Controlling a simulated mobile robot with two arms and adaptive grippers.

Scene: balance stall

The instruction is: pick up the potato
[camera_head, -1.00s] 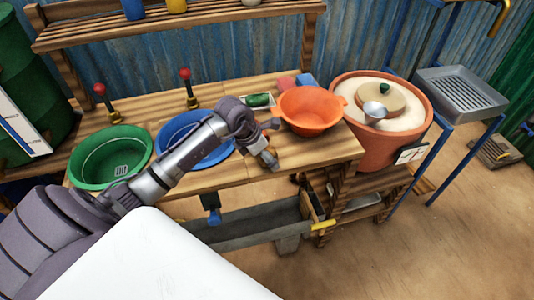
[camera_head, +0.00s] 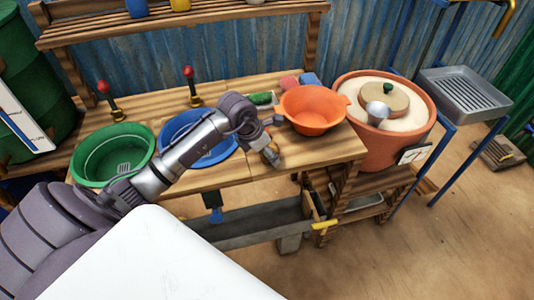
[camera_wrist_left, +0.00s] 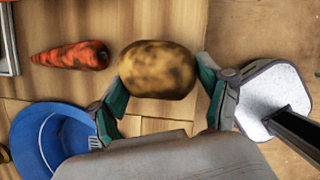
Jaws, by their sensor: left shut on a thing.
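The potato (camera_wrist_left: 158,68) is brown and mottled with dark dirt. In the left wrist view it sits between the two green-padded fingers of my left gripper (camera_wrist_left: 162,70), which is shut on it. In the head view my left gripper (camera_head: 271,152) is low over the front of the wooden counter, between the blue basin and the orange bowl. The potato is small and partly hidden by the fingers there. I cannot tell whether it touches the counter. My right gripper is not in view.
A dirty carrot (camera_wrist_left: 70,56) lies left of the potato. A blue basin (camera_head: 198,140) and a green basin (camera_head: 112,155) are set in the counter (camera_head: 325,152). An orange bowl (camera_head: 313,112) stands right of the gripper, before a large clay pot (camera_head: 385,145).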

